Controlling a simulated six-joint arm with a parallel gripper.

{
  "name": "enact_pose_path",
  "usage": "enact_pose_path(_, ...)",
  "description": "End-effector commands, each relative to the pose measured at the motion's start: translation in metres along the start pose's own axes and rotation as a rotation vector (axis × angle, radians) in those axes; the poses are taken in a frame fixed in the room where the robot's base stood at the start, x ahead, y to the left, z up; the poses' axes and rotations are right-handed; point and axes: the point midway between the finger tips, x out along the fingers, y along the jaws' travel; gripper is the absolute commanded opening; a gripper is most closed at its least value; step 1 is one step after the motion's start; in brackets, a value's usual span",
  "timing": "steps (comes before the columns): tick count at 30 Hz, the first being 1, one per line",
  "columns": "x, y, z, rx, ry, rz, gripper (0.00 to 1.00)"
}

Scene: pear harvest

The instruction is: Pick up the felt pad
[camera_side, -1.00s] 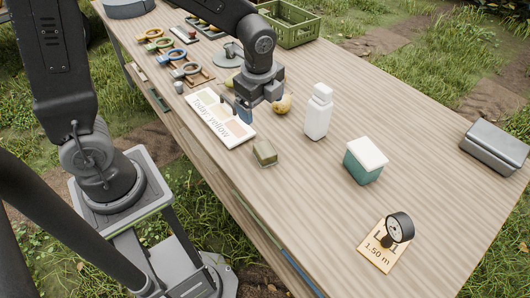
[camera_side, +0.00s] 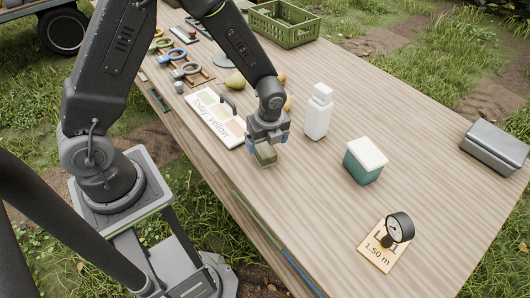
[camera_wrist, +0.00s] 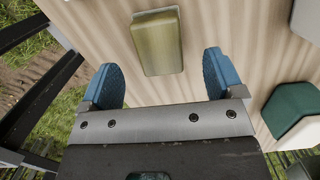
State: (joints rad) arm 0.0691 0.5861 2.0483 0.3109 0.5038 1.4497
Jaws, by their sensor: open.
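The felt pad appears to be the small olive-green block (camera_side: 266,156) on the wooden table; in the wrist view the block (camera_wrist: 158,42) lies flat, just beyond the gap between my fingers. My gripper (camera_side: 267,144) is over the block in the side view and hides part of it. In the wrist view my gripper (camera_wrist: 164,82) is open, its two blue fingers spread wide with nothing between them. I cannot tell the exact height of the fingertips above the table.
A white bottle (camera_side: 318,112) and a green box with a white lid (camera_side: 365,161) stand right of my gripper. A "Today: yellow" board (camera_side: 215,119) lies to its left, with pears (camera_side: 234,80) behind. The table between is clear.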

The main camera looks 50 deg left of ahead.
Motion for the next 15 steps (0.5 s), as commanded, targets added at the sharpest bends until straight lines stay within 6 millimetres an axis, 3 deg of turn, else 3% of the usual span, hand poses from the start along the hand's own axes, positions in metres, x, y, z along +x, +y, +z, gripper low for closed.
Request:
enact_pose_path(9, 0.043, 0.001, 0.0, -0.001, 0.0, 0.004, 0.87)
enact_pose_path(15, 0.049, 0.001, 0.0, -0.001, 0.0, 0.0, 0.87)
